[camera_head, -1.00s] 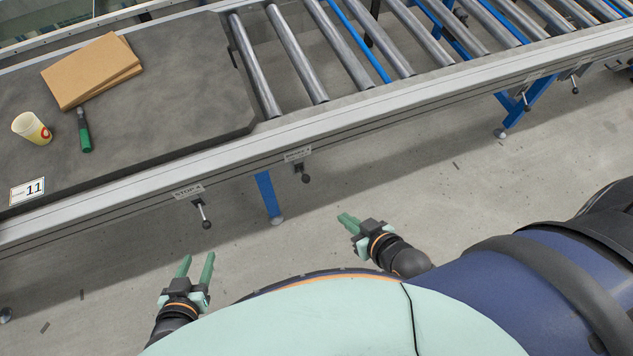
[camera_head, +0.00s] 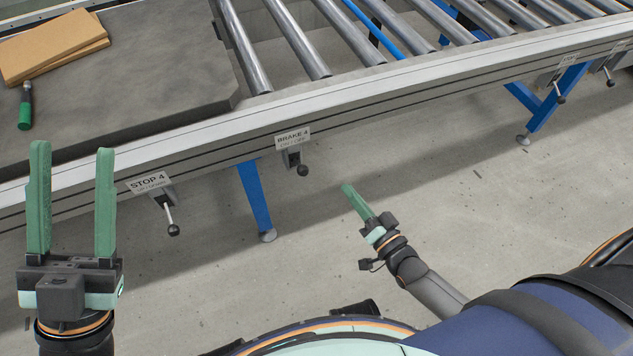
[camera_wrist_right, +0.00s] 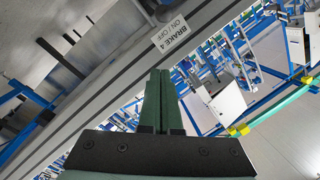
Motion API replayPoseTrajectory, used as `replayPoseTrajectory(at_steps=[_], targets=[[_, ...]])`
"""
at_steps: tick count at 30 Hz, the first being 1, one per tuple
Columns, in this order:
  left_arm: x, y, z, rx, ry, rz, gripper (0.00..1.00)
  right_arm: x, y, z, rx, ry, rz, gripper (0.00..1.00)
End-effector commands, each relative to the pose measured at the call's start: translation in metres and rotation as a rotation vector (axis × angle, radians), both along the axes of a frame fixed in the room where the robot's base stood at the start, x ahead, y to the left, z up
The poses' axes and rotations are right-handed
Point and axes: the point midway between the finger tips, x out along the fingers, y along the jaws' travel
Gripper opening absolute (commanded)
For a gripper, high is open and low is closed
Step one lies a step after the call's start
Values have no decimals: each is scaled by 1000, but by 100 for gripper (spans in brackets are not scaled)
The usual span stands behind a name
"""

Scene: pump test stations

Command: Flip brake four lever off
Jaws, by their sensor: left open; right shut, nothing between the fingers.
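The brake four lever (camera_head: 303,170) is a short dark lever with a black ball knob. It hangs below the conveyor's side rail under the BRAKE 4 ON / OFF label (camera_head: 293,138), which also shows in the right wrist view (camera_wrist_right: 172,33). My right gripper (camera_head: 346,186) has its green fingers shut and empty, to the right of the knob and slightly lower in the picture, apart from it. In the right wrist view its fingers (camera_wrist_right: 158,75) point toward the rail near the label; the lever is not clear there. My left gripper (camera_head: 72,150) is open and empty at the left.
The STOP 4 lever (camera_head: 172,229) hangs from the same rail (camera_head: 330,110), left of the brake lever. A blue conveyor leg (camera_head: 254,195) stands between and below them. Cardboard (camera_head: 50,45) and a green-handled tool (camera_head: 25,108) lie on the dark plate. More levers (camera_head: 560,97) sit far right.

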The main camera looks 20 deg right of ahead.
Motion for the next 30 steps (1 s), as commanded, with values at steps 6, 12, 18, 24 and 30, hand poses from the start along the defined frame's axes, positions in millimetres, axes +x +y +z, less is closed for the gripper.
replayPoseTrajectory(at_steps=[6,12,18,24,30], targets=[[-3,-1,3,1,-19,-4,50,1,-1,0,10,-7,-1,0],[-3,0,2,1,-16,-4,50,2,-1,-1,9,-7,-1,0],[-3,-1,-5,-4,-11,-9,50,22,4,-1,8,-9,-1,0],[-2,-1,-18,-13,-2,-19,50,63,12,-1,8,-11,-1,0],[-1,-1,-30,-24,8,-30,50,103,21,1,8,-10,-1,0]])
